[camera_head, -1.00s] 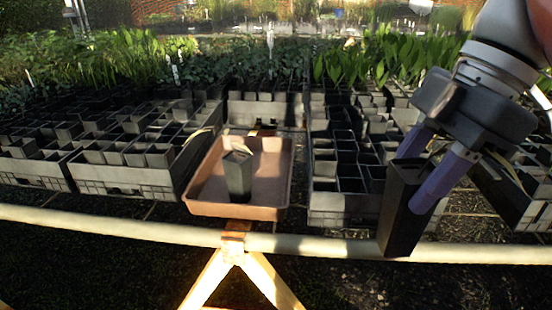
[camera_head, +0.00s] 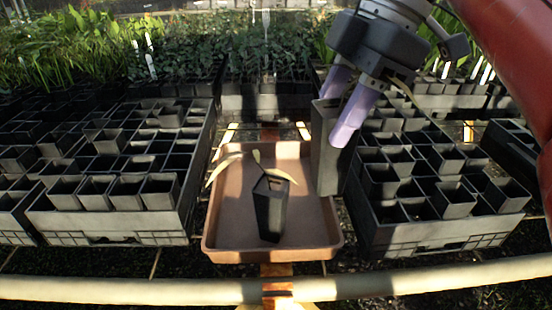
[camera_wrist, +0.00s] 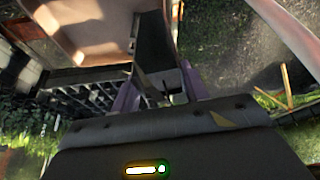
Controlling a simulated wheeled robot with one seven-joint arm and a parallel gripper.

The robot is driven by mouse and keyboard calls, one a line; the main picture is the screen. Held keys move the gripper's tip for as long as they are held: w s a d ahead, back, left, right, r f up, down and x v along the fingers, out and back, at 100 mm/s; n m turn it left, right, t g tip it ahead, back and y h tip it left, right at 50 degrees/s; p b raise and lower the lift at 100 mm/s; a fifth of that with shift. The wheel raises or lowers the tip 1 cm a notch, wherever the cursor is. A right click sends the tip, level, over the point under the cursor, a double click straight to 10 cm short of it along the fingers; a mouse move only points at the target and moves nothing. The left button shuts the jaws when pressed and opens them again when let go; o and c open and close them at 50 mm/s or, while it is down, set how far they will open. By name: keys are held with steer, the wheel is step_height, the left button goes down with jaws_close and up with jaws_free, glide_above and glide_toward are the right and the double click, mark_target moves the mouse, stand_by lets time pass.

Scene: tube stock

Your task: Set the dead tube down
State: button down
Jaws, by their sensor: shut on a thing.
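My gripper (camera_head: 346,112) has two purple fingers shut on a tall black tube (camera_head: 325,165). The tube is upright, at the right edge of the brown tray as the head view shows it; I cannot tell whether it touches the tray. In the wrist view the held tube (camera_wrist: 155,45) lies between the purple fingers (camera_wrist: 160,95), with a dry stem at its mouth. The brown tray (camera_head: 228,215) holds another black tube (camera_head: 270,208), upright, with dry yellowed leaves drooping from its top. The tray also shows in the wrist view (camera_wrist: 95,30).
A crate of black tubes (camera_head: 110,228) stands left of the tray and another crate (camera_head: 440,237) stands right of it. A pale rail (camera_head: 130,291) runs across the front. Green plants (camera_head: 200,60) fill the back. The tray's left and rear floor is free.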

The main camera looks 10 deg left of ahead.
steer(key=w+a+r+m+t, duration=0.2)
steer(key=w+a+r+m, duration=0.35)
steer(key=w+a, duration=0.45)
step_height(320, 180, down, 20)
steer(key=b, duration=0.5)
steer(key=shift+m+y, duration=0.3)
steer(key=shift+m, duration=0.05)
steer(key=shift+w+f, duration=0.1)
steer(key=shift+f, duration=0.05)
steer(key=shift+f, duration=0.15)
steer(key=c, duration=0.7)
jaws_free()
steer(key=shift+c, duration=0.2)
